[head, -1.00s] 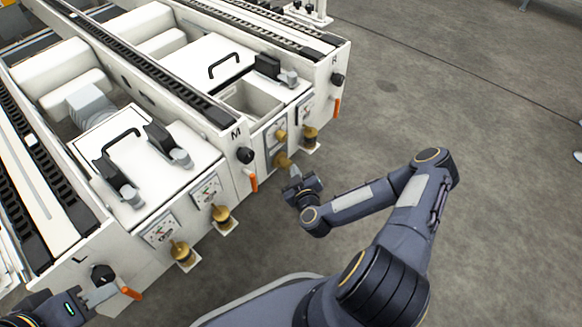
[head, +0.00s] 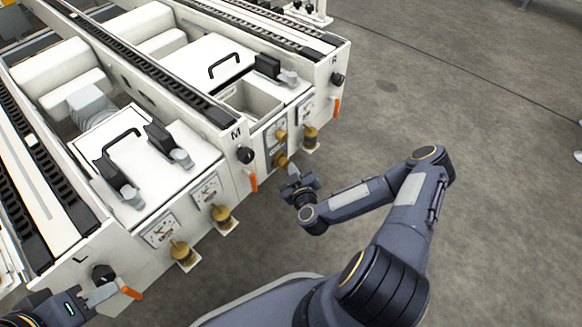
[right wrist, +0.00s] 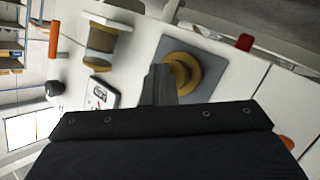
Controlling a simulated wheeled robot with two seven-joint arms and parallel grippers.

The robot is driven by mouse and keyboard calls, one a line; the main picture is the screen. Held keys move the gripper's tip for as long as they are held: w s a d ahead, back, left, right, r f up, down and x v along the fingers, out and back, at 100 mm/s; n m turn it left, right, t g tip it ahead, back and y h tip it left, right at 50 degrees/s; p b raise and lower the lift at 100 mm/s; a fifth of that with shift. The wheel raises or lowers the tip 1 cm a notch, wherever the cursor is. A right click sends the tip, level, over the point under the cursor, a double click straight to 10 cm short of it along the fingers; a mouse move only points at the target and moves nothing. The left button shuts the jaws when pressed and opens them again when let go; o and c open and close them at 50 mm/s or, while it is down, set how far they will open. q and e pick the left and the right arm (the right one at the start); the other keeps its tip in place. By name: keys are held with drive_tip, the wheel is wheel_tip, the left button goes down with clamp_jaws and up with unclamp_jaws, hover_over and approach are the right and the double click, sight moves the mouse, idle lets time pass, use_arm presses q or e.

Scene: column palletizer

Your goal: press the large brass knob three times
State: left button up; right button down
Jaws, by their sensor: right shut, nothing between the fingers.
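A round brass knob (head: 281,160) sits low on the front panel right of the letter M. In the right wrist view the brass knob (right wrist: 187,72) stands on a grey square plate. My right gripper (head: 291,170) is shut and empty, with its fingertips right at this knob. In the right wrist view the fingers (right wrist: 159,78) overlap the knob's left edge; I cannot tell whether they touch it. My left gripper (head: 101,295) is at the lower left, beside an orange lever; its finger opening is unclear.
Black knobs (head: 245,155) and orange levers (head: 253,181) stick out from the front.

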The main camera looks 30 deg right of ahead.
drive_tip(key=shift+s+d, duration=0.3)
drive_tip(key=shift+s, duration=0.4)
drive_tip(key=shift+s+d, duration=0.25)
drive_tip(key=shift+s, duration=0.4)
drive_tip(key=s, duration=0.1)
drive_tip(key=s+d, duration=0.1)
drive_tip(key=s, duration=0.1)
drive_tip(key=s+d, duration=0.1)
drive_tip(key=shift+s, duration=0.3)
idle(0.5)
